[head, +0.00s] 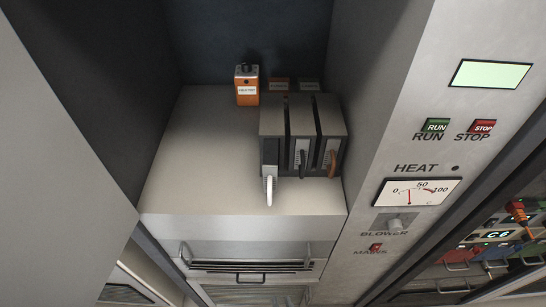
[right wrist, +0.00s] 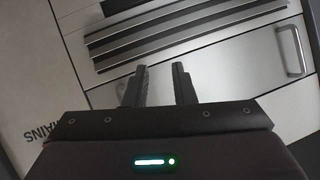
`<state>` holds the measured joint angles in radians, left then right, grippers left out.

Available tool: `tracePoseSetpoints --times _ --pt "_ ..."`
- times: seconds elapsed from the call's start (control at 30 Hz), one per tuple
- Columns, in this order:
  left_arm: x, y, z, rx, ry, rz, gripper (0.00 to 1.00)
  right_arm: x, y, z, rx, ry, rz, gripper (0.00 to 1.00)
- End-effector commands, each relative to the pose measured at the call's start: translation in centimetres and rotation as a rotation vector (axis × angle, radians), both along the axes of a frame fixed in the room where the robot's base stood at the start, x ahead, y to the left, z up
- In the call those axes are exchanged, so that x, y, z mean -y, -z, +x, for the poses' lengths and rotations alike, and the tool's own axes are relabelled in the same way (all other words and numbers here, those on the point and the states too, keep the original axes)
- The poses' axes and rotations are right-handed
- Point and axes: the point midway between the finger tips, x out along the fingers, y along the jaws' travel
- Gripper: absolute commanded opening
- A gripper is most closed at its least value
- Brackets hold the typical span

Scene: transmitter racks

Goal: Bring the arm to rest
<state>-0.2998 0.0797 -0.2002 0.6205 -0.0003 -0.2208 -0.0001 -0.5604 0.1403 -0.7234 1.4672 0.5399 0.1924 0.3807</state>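My right gripper shows in the right wrist view (right wrist: 161,84). Its two dark fingers stand apart with nothing between them. They point toward a pale panel with dark slots (right wrist: 190,30), and a metal handle (right wrist: 290,50) is to their right. I cannot clearly make out the right gripper in the head view. My left gripper is in neither view.
A control panel (head: 400,165) with RUN, STOP and a HEAT meter (head: 417,192) stands at right.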

Motion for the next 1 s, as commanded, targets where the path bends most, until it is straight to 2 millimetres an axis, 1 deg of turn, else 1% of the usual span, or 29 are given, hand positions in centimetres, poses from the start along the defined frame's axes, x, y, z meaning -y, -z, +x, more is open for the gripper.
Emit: tracePoseSetpoints --times 0.03,0.07,0.1,0.17,0.2,0.27,0.3,0.37,0.4,0.47,0.5,0.6,0.7,0.8,1.0 --pt "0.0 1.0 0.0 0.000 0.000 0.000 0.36 1.8 4.3 -0.2 -0.059 -0.020 -0.070 0.23" --pt "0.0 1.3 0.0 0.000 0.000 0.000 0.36 2.8 6.4 -0.5 -0.097 -0.034 -0.107 0.23" --pt "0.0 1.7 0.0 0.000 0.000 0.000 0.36 4.2 9.0 -0.9 -0.148 -0.051 -0.155 0.23" --pt "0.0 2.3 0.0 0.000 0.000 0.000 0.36 6.5 13.0 -1.9 -0.230 -0.075 -0.222 0.23" --pt "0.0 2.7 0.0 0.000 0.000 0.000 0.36 8.1 15.5 -2.7 -0.288 -0.090 -0.262 0.23" --pt "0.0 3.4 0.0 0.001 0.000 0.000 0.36 10.6 19.1 -4.1 -0.381 -0.111 -0.316 0.23" --pt "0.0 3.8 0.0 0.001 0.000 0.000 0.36 12.2 21.3 -5.3 -0.445 -0.126 -0.347 0.23" --pt "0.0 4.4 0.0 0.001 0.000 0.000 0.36 14.5 24.4 -7.3 -0.543 -0.147 -0.384 0.23" --pt "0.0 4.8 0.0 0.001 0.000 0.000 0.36 15.9 26.2 -8.9 -0.609 -0.162 -0.401 0.23" --pt "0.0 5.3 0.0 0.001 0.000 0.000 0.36 17.6 28.3 -11.0 -0.698 -0.182 -0.417 0.23" --pt "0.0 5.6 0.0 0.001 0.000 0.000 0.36 18.5 29.5 -12.5 -0.754 -0.196 -0.423 0.23" --pt "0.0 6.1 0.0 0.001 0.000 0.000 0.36 19.8 31.4 -15.5 -0.860 -0.224 -0.420 0.23" --pt "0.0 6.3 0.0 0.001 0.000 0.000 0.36 20.3 32.2 -17.2 -0.918 -0.242 -0.412 0.23" --pt "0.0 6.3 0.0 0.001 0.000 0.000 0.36 20.4 32.3 -17.8 -0.938 -0.249 -0.409 0.23" --pt "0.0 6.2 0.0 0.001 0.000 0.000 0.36 20.5 32.3 -17.8 -0.937 -0.249 -0.410 0.23"
